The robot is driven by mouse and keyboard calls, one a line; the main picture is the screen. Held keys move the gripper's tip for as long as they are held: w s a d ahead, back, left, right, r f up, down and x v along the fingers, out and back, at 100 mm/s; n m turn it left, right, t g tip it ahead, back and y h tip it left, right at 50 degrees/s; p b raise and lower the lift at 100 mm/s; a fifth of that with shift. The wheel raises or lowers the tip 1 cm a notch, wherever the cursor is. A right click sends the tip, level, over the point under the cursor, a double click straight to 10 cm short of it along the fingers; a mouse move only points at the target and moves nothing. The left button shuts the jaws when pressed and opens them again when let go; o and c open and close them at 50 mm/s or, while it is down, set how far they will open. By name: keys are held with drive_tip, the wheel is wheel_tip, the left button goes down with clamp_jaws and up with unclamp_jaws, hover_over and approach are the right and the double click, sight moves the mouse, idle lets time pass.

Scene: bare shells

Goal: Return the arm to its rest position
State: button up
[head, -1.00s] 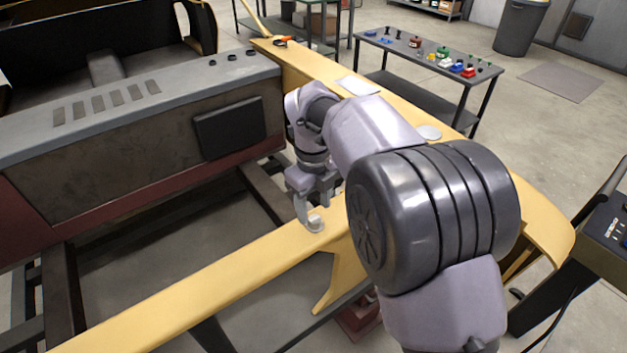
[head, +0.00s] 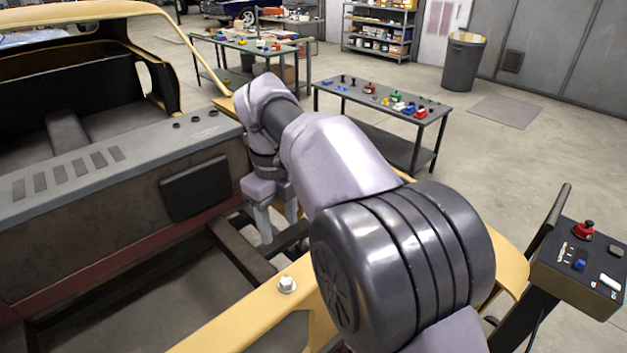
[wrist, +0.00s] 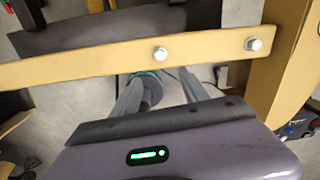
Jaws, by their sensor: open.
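My arm reaches across the middle of the head view, over the yellow rail (head: 240,318) of a bare car shell. My gripper (head: 278,222) points down, with its two grey fingers apart and nothing visible between them. It is beyond the rail in the picture and clear of a silver bolt (head: 287,285) on it. In the wrist view my gripper (wrist: 160,88) shows its spread fingers, with the yellow rail (wrist: 80,66) crossing past their tips. Two bolt heads show on that rail, one near the middle (wrist: 160,54) and one at the right (wrist: 253,44).
The shell's grey and dark red body (head: 100,215) fills the left side. A small table (head: 385,95) with coloured parts stands behind my arm. A control box (head: 580,262) with a red button is at the right. Open floor (head: 520,165) lies at the right back.

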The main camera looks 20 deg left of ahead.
drive_tip(key=s+d+r+n+t+y+b, duration=0.1)
drive_tip(key=s+d+n+b, duration=0.15)
drive_tip(key=d, duration=0.55)
drive_tip(key=s+d+r+n+t+b, duration=0.15)
drive_tip(key=d+n, duration=0.25)
drive_tip(key=d, duration=0.5)
drive_tip(key=s+d+n+y+b, duration=0.1)
drive_tip(key=s+d+n+b, duration=0.25)
drive_tip(key=d, duration=0.45)
drive_tip(key=s+d+f+n+t+b, duration=0.2)
drive_tip(key=s+d+f+n, duration=0.5)
drive_tip(key=s, duration=0.4)
wheel_tip(320, 180, down, 3)
drive_tip(key=shift+d+r+n+t, duration=0.2)
drive_tip(key=shift+d+n+t, duration=0.3)
drive_tip(key=shift+d, duration=0.3)
